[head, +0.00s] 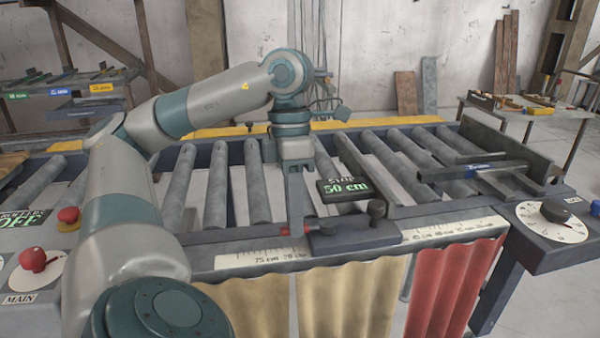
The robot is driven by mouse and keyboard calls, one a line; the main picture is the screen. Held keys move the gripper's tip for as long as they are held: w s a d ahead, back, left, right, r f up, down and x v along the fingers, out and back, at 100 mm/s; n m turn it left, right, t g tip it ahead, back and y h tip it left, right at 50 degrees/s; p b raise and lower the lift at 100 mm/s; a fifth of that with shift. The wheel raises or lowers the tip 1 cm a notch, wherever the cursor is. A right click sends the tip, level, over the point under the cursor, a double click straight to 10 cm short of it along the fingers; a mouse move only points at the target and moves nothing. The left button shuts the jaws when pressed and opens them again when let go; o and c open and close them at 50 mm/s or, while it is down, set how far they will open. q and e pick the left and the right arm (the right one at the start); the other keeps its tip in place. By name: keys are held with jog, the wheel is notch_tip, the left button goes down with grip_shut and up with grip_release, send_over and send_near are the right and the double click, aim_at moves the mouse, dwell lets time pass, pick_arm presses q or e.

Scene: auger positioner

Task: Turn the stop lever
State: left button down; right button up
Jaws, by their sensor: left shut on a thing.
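The stop lever (285,231) shows as a small red end at the left side of a dark stop block (350,236) on the front rail. My left gripper (296,228) points straight down at the lever and is shut on it. The fingers hide part of the lever. A black display (345,189) just behind the block reads "STOP 50 cm". My right gripper is not in view.
A roller conveyor (258,182) runs behind the rail, with a ruler strip (262,256) along the front. A dial box (553,222) stands at the right. Red knobs (33,259) sit on a panel at the left.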

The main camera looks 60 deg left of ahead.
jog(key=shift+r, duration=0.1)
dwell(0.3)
pick_arm(q)
jog(key=c, duration=1.7)
grip_release()
jog(key=shift+c, duration=0.2)
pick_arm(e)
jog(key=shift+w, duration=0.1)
pick_arm(q)
jog(key=shift+r, duration=0.1)
